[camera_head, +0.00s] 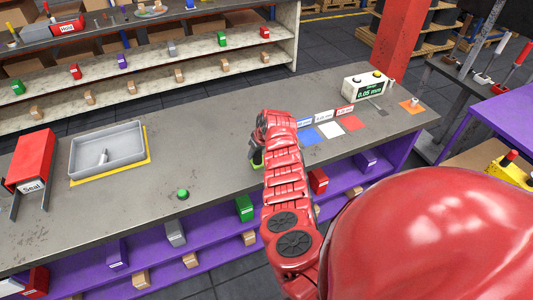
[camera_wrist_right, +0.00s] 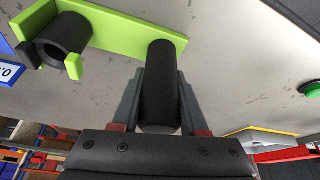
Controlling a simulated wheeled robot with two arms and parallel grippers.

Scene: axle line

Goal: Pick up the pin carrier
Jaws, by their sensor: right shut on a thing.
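The pin carrier shows in the right wrist view as a lime-green bar (camera_wrist_right: 115,25) with a black upright handle (camera_wrist_right: 160,85) and a black hollow cylinder (camera_wrist_right: 62,40) at its other end. My right gripper (camera_wrist_right: 160,100) is shut on the black handle, one finger on each side. In the head view my right gripper (camera_head: 256,148) is over the bench's middle, and only a small lime-green piece of the carrier (camera_head: 257,160) shows past it. I cannot tell whether the carrier touches the bench. My left gripper is not in view.
On the grey bench (camera_head: 215,145), a grey tray (camera_head: 108,150) holding a light pin and a red Seal box (camera_head: 33,160) stand left. A green button (camera_head: 183,194) is near the front edge. Coloured squares (camera_head: 331,130) and a gauge box (camera_head: 366,87) lie right.

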